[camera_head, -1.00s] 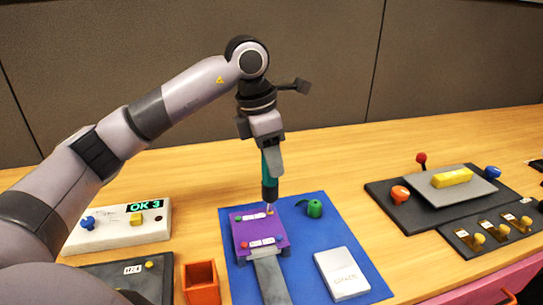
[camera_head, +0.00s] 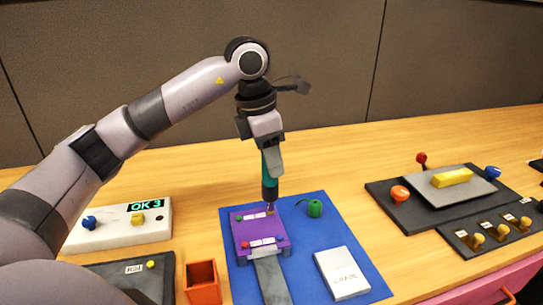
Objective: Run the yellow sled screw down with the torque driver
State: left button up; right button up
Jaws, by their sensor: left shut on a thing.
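My left gripper (camera_head: 271,158) is shut on the teal torque driver (camera_head: 269,180), which it holds upright with the tip down. The driver's tip is at the far right part of the purple sled (camera_head: 258,232), over a small yellowish spot there; the tip hides most of that screw, and I cannot tell how deep it sits. My right gripper is not in view.
A green rounded thing (camera_head: 315,208) and a white card-like block (camera_head: 342,274) lie on the mat. A white box (camera_head: 118,231) with display "OK 3" stands left. An orange bin (camera_head: 202,283) is in front. A dark panel (camera_head: 402,209) with knobs stands right.

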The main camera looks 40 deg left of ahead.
pick_arm(q)
jog(key=shift+f, duration=0.25)
dwell(0.6)
jog(key=shift+f, duration=0.2)
dwell(0.8)
jog(key=shift+s+f, duration=0.1)
jog(key=shift+f, duration=0.05)
dwell(0.9)
jog(key=p+v, duration=0.1)
jog(key=v, duration=0.1)
jog(key=p+v, duration=0.2)
jog(key=w+d+p+v, duration=0.1)
jog(key=v, duration=0.1)
jog(key=shift+a+r+p, duration=0.1)
jog(key=shift+r+p, duration=0.15)
jog(key=shift+p, duration=0.05)
jog(key=shift+w, duration=0.1)
dwell(0.8)
